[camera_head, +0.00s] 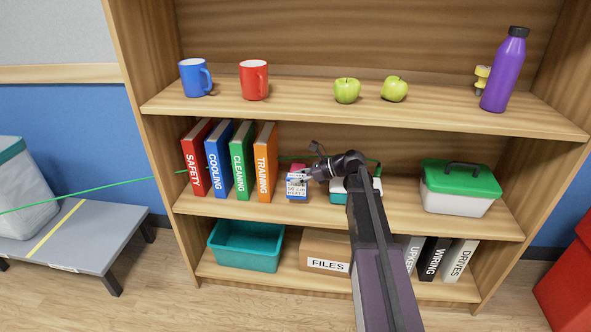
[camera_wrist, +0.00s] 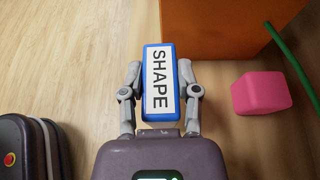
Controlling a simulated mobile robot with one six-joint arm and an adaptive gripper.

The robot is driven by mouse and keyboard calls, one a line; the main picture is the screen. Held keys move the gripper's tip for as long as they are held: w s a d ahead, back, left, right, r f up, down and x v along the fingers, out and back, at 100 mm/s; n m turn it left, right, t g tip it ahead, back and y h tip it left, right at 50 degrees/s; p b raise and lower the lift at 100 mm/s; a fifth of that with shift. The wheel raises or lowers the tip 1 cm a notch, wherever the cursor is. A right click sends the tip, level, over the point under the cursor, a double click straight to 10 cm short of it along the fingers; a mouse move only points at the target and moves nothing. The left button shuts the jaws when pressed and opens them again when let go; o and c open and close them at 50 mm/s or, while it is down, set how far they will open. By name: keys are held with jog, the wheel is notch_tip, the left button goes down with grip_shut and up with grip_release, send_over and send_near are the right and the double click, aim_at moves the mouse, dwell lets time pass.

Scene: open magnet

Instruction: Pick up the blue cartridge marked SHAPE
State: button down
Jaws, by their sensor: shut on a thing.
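The blue cartridge (camera_wrist: 159,80) has a white label reading SHAPE in the wrist view. My gripper (camera_wrist: 159,82) is shut on it, with one grey finger along each long side. In the head view, my gripper (camera_head: 308,173) is at the middle shelf, just right of the orange TRAINING binder (camera_head: 266,163). A small blue and white item (camera_head: 297,188) shows there just under the gripper; its small print is too blurred to read. I cannot tell from these views whether the cartridge touches the shelf.
A pink block (camera_wrist: 262,93) lies beside the cartridge in the wrist view. A green cable (camera_head: 95,193) crosses toward the shelf. A green-lidded box (camera_head: 459,188) stands at right on the middle shelf. Mugs, apples and a purple bottle (camera_head: 504,72) stand above.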

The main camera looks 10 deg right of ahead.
jog(key=s+r, duration=0.1)
jog(key=s, duration=0.9)
jog(key=shift+s+a+p, duration=0.2)
jog(key=shift+a+p, duration=0.05)
jog(key=shift+p, duration=0.15)
